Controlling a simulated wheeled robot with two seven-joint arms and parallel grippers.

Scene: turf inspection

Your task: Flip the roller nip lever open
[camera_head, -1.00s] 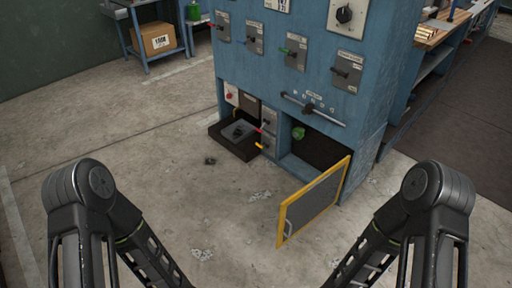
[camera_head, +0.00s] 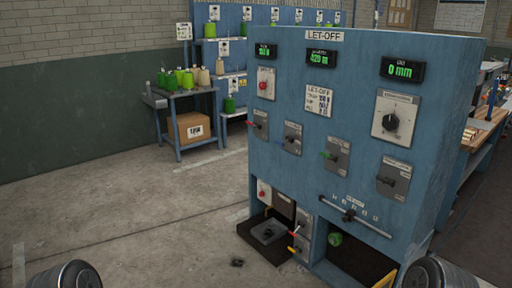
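The blue let-off cabinet (camera_head: 300,85) stands right of centre. Its front has a row of levers on grey plates: a red-handled one (camera_head: 254,124), a dark-handled one (camera_head: 291,139), a green-handled one (camera_head: 329,155) and a black-handled one (camera_head: 390,181). Lower down are a small red-tipped lever (camera_head: 295,234) and a yellow-tipped lever (camera_head: 293,249). The plate labels are too small to read, so I cannot tell which is the roller nip lever. Neither gripper is in view; only rounded parts of my arms show at the bottom corners, apart from the cabinet.
A large knob (camera_head: 391,122) and a slider bar (camera_head: 350,215) are on the cabinet. An open drawer or tray (camera_head: 250,229) juts out low at left. A green object (camera_head: 335,239) sits in the lower opening. A table with a box (camera_head: 190,127) stands behind. Floor at left is clear.

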